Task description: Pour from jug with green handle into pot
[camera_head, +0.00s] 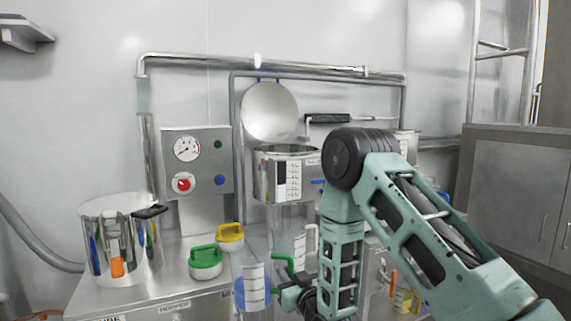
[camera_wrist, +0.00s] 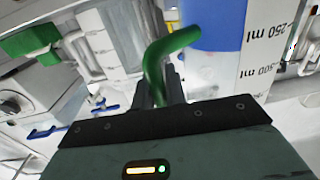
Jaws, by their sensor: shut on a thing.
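The jug with the green handle (camera_head: 252,281) is clear, with a volume scale and a blue patch on its side. In the wrist view the jug (camera_wrist: 208,65) shows close up, tilted in the picture, with its green handle (camera_wrist: 160,62) between my fingers. My gripper (camera_head: 286,294) is shut on this handle; its fingers (camera_wrist: 165,88) show in the wrist view. A large shiny steel pot (camera_head: 98,223) stands at the left of the bench, apart from the jug. The jug's inside and contents cannot be made out clearly.
Green-topped (camera_head: 205,262) and yellow-topped (camera_head: 230,236) items lie between pot and jug. A steel vessel (camera_head: 265,177) stands behind my arm. A gauge panel (camera_head: 197,160) and pipe frame (camera_head: 234,115) stand behind the bench. A jug with an orange handle (camera_head: 402,298) is partly hidden at right.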

